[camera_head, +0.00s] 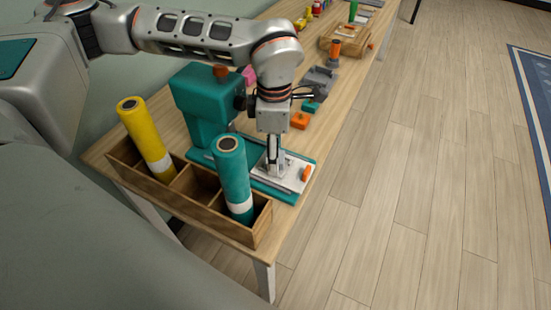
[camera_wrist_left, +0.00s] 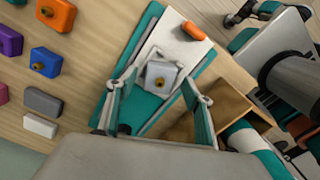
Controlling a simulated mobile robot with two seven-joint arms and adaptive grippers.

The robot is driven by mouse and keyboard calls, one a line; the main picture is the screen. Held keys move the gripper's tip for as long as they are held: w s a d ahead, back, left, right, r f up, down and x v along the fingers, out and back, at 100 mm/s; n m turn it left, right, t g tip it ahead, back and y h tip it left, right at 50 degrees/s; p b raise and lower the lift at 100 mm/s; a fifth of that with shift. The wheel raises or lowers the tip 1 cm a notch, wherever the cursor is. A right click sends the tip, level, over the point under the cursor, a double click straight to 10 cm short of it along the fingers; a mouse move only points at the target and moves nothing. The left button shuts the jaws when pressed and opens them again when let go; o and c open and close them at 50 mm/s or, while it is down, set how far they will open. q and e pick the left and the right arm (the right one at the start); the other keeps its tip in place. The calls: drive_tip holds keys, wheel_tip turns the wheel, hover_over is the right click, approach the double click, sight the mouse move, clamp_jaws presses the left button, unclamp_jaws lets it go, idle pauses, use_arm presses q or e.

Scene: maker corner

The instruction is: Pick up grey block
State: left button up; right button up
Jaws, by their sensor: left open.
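A light grey block (camera_wrist_left: 160,76) with a brass knob on top sits on a white plate (camera_wrist_left: 190,52) on a teal base. My left gripper (camera_head: 273,168) is open and points down over this plate (camera_head: 290,175). In the left wrist view, the open fingers of my left gripper (camera_wrist_left: 160,88) stand on either side of the grey block, and I cannot tell whether they touch it. In the head view the gripper mostly hides the block. Another, darker grey block (camera_wrist_left: 43,101) lies on the table.
An orange piece (camera_head: 306,173) lies on the plate. A teal machine (camera_head: 203,95) stands beside my left gripper. A wooden box (camera_head: 215,213) in front holds a yellow roll (camera_head: 142,130) and a teal roll (camera_head: 233,178). Several coloured blocks lie farther along the table.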

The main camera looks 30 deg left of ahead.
use_arm(q)
drive_tip(key=shift+f, duration=0.1)
drive_tip(key=c, duration=1.3)
drive_tip(key=shift+w+r, duration=0.1)
drive_tip(key=shift+r, duration=0.45)
wheel_tip(320, 180, up, 19)
drive_tip(key=p, duration=0.3)
